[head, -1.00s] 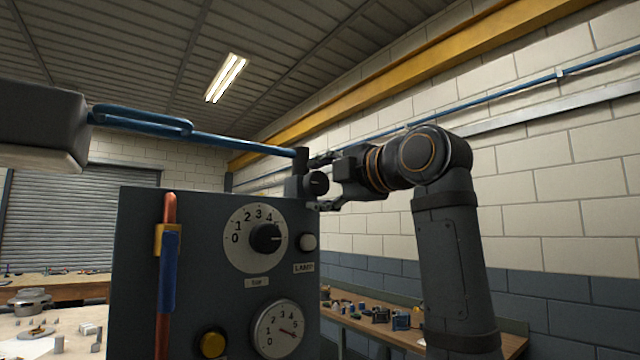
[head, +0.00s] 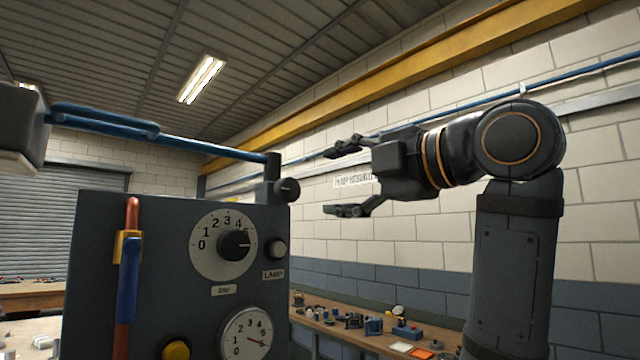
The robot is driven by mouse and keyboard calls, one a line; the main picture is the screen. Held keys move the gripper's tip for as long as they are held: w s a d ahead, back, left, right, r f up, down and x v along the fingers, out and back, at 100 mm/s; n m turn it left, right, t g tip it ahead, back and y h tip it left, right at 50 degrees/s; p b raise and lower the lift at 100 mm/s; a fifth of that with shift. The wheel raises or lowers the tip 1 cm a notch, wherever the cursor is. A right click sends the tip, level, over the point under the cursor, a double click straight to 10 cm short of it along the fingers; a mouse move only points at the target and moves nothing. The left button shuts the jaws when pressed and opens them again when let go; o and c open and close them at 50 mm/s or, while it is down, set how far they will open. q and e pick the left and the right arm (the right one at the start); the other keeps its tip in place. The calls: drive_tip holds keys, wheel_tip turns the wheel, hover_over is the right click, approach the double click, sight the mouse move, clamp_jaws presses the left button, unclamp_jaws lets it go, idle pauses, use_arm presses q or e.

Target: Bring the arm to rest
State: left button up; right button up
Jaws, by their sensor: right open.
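My right gripper (head: 345,180) is open and empty, its two fingers spread and pointing left. It is in the air to the right of the grey panel box (head: 180,290), apart from it. A small black knob (head: 287,190) on a post stands at the box's top right corner, left of the gripper with a clear gap. My left gripper does not show.
A blue bar (head: 200,146) runs from the post to a dark grey block (head: 15,120) at the upper left. A workbench (head: 375,345) with several small parts stands behind, low on the right. A block wall (head: 600,240) lies behind my right arm.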

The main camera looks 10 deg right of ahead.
drive_tip(key=shift+s, duration=0.1)
idle(0.4)
